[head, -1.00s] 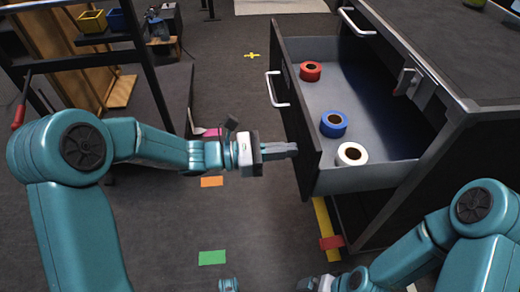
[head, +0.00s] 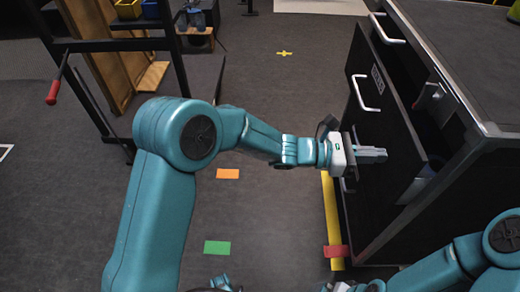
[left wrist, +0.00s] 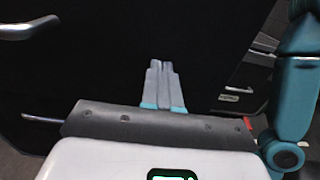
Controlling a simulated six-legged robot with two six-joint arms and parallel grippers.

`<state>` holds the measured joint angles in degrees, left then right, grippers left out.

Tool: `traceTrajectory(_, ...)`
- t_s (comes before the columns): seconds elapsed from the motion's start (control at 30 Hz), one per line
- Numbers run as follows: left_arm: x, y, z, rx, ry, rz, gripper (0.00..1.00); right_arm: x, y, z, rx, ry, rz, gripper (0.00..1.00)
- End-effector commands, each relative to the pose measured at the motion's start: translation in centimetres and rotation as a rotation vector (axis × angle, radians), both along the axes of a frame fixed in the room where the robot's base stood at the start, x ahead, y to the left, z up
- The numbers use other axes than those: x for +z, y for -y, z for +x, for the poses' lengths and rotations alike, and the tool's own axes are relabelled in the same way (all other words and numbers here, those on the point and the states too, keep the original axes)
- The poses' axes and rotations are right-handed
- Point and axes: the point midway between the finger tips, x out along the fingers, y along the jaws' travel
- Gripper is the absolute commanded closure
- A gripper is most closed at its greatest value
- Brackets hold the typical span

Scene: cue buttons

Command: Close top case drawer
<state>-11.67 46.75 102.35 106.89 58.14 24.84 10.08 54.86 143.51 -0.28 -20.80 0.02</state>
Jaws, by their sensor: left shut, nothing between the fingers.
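A bit of a blue roll (head: 428,170) shows in the gap; the rest of the inside is hidden. My left gripper (head: 372,155) is shut and empty, its fingertips at the drawer front near its near end, right of the handle in the wrist view (left wrist: 162,82). Contact is hard to tell. My right gripper (head: 335,287) is largely cut off at the bottom edge.
Another silver handle (head: 388,28) sits on the case further back, and a latch (head: 430,96) on its frame. A dark rack with a yellow bin (head: 128,9) stands at the upper left. The floor between is clear, with orange (head: 228,174) and green (head: 217,248) markers.

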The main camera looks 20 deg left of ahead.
Motion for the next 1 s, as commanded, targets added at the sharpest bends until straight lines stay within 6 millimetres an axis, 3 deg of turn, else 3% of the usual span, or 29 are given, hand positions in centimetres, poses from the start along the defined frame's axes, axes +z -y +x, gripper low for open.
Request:
traceTrajectory(0.2, -0.1, 3.7, 1.1, -0.001, -0.001, 0.000, 1.00, -0.1, 0.0, 0.0, 0.000, 0.000, 0.000, 0.00)
traceTrajectory(0.4, 0.0, 5.5, 1.8, 0.000, -0.001, 0.000, 1.00, -0.1, 0.0, 0.0, 0.000, 0.000, 0.000, 0.00)
traceTrajectory(1.0, 0.3, 6.2, 2.1, 0.002, 0.002, -0.005, 1.00, -0.1, 0.0, 0.0, 0.000, 0.000, 0.000, 0.00)
